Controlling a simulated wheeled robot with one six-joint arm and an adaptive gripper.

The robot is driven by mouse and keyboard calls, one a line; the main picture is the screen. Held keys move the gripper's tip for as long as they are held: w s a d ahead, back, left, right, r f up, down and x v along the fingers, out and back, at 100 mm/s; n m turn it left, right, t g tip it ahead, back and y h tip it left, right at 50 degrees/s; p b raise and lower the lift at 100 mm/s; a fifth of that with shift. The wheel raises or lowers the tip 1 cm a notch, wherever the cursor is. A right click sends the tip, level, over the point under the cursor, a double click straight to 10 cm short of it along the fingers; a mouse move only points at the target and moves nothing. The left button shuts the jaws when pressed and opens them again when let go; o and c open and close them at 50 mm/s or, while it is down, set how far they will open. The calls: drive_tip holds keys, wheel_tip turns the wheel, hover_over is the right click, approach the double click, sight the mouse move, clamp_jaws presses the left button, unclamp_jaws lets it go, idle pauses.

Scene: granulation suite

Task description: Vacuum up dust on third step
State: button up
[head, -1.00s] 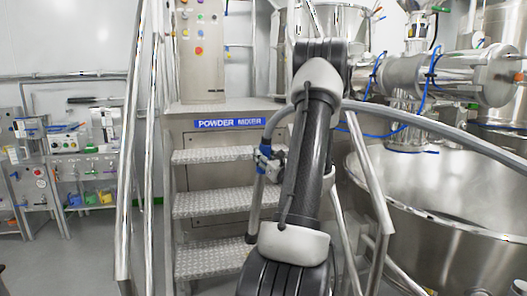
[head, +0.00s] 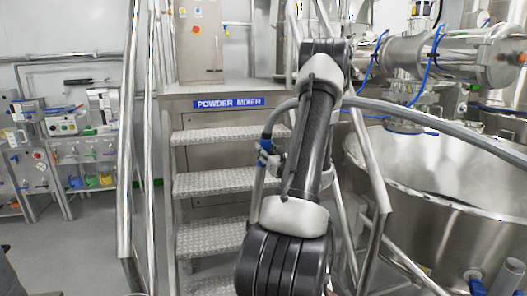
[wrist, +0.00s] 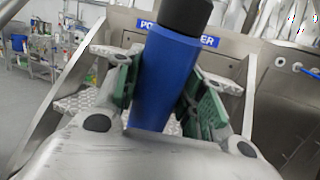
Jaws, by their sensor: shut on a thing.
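My gripper (head: 268,156) is shut on the blue grip of a vacuum wand (wrist: 166,75), between the green finger pads in the wrist view. In the head view the wand's tube (head: 258,190) points down in front of the stairs, and its lower end is hidden behind my arm. The metal stairs have several tread-plate steps: an upper step (head: 215,134), a middle step (head: 210,184) and a lower step (head: 205,238). I cannot make out dust on any of them. Whether the wand touches a step is not visible.
Metal handrails (head: 125,150) flank the stairs. A large steel vessel (head: 440,190) stands at right. Equipment shelves (head: 85,155) stand at left, with clear floor (head: 75,245) before them.

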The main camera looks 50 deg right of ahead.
drive_tip(key=s+d, duration=0.5)
drive_tip(key=d, duration=0.3)
drive_tip(key=shift+s+d, duration=0.3)
drive_tip(key=shift+d, duration=0.1)
idle(0.8)
wheel_tip(320, 180, up, 8)
idle(0.5)
idle(0.4)
drive_tip(key=shift+s, duration=0.1)
